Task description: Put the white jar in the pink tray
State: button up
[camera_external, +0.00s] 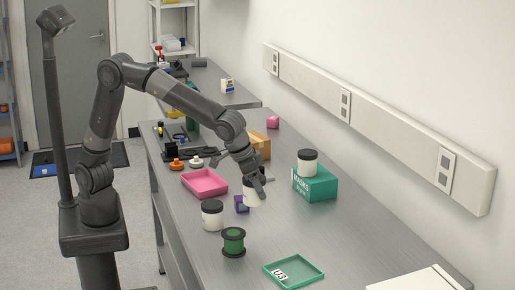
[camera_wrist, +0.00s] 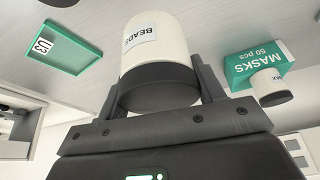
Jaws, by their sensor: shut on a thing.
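My gripper (camera_external: 256,187) points down over the bench and is shut on a white jar (camera_external: 250,198) with a black lid. In the wrist view the fingers (camera_wrist: 160,92) hold this jar (camera_wrist: 155,45) at its lid, and its label reads BEADS. I cannot tell whether its base touches the bench. The pink tray (camera_external: 204,190) lies on the bench to the left of the gripper and looks empty. Two similar white jars are in view: one (camera_external: 212,218) stands in front of the tray, another (camera_external: 307,169) stands on the green MASKS box (camera_external: 316,187).
A small purple box (camera_external: 241,205) is close beside the held jar. A green spool (camera_external: 233,242) and a green tray marked U3 (camera_external: 313,272) lie nearer the camera. A brown box (camera_external: 260,147) stands farther back.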

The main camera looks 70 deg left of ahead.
jog(key=s+a+n+g+y, duration=0.1)
jog(key=s+a+n+y, duration=0.1)
jog(key=s+a+n, duration=0.55)
jog(key=s+a+n+g+y, duration=0.15)
jog(key=a+n, duration=0.25)
jog(key=a, duration=0.7)
jog(key=s+a+n+g+y, duration=0.1)
jog(key=s+a+n, duration=0.4)
jog(key=a, duration=0.4)
send_over(204, 185)
jog(key=shift+n+y, duration=0.25)
notch_tip(204, 185, down, 7)
jog(key=shift+d+r, duration=0.1)
jog(key=shift+r, duration=0.05)
jog(key=shift+f, duration=1.9)
jog(key=shift+f, duration=0.1)
jog(key=o, duration=1.1)
